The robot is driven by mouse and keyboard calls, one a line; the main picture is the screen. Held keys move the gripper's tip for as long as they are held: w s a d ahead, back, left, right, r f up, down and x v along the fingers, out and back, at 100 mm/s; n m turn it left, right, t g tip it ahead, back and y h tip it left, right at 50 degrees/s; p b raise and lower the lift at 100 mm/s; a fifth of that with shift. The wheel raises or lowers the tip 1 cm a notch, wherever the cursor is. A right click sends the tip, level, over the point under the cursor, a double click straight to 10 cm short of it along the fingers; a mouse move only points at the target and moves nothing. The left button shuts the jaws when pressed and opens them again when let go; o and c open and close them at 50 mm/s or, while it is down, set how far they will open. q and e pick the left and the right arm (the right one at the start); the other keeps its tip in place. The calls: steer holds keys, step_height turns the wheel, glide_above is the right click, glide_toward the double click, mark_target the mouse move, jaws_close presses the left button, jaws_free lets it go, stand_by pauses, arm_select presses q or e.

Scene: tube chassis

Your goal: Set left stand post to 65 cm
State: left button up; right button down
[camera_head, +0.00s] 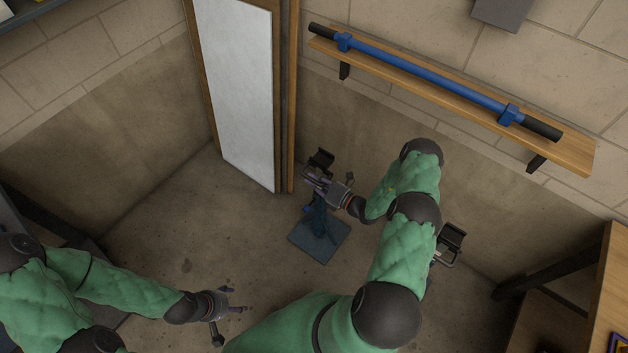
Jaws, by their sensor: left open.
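The left stand has a flat blue base (325,243) on the floor, a short dark blue post (318,218) and a black cradle (320,159) on top. My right gripper (314,182) is at the upper part of this post, just below the cradle. It covers much of the post, and whether its fingers are closed is unclear. My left gripper (238,301) is open and empty over the floor, at lower left of the stand. A second stand's black cradle (452,236) shows to the right, its lower part hidden by my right arm.
A blue bar with black ends (425,76) lies on a wooden wall shelf (560,143). A white panel (238,90) in a wooden frame stands behind the left stand. A wooden table (607,295) is at the right edge. The floor (175,230) left of the stand is clear.

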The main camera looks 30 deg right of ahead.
step_height(320, 180, down, 5)
steer(key=b, duration=0.4)
steer(key=shift+f, duration=0.2)
steer(key=c, duration=1.2)
jaws_free()
steer(key=shift+d+f, duration=0.1)
steer(key=shift+c, duration=0.2)
steer(key=v, duration=1.2)
